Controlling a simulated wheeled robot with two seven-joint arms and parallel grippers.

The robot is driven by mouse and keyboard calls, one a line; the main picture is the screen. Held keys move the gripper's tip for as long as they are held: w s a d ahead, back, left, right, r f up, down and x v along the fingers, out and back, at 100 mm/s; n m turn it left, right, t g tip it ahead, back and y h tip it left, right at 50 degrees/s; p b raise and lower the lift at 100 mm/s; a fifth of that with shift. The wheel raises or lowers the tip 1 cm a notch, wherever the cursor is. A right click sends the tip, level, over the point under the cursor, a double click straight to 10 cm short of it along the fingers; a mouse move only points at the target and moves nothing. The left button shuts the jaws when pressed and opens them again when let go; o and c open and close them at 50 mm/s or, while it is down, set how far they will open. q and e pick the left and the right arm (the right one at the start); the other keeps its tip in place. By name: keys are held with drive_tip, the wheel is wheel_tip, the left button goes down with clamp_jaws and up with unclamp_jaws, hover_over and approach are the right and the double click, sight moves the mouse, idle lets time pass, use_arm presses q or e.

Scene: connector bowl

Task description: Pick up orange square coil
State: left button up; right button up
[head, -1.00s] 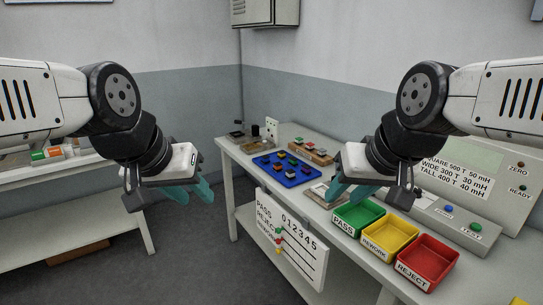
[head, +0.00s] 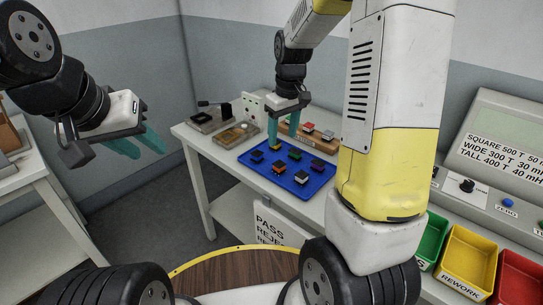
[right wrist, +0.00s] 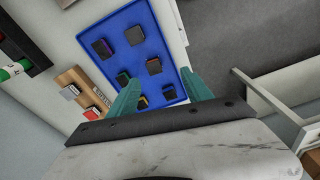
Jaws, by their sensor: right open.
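Several small coils lie on the blue tray (head: 309,188). One with an orange side, likely the orange square coil (head: 279,168), sits near the tray's middle front in the head view. My right gripper (head: 286,138) is open, pointing down over the tray's far side, beyond that coil. In the right wrist view, the open fingers (right wrist: 160,92) straddle the tray's near end, with a dark coil (right wrist: 168,92) between them. My left gripper (head: 146,150) is open and empty, off the table to the left.
A wooden rack (head: 318,138) with coloured parts stands behind the tray. Grey fixtures (head: 236,135) are at the table's far left. Green, yellow (head: 467,262) and red bins stand at the right. My right arm hides the table's middle.

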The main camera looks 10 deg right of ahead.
drive_tip(key=n+g, duration=0.1)
hover_over(279, 164)
drive_tip(key=shift+h, duration=0.3)
drive_tip(key=f, duration=0.5)
drive_tip(key=shift+s+f, duration=0.25)
drive_tip(key=shift+s, duration=0.05)
drive_tip(key=f, duration=0.8)
drive_tip(key=shift+w, duration=0.35)
clamp_jaws()
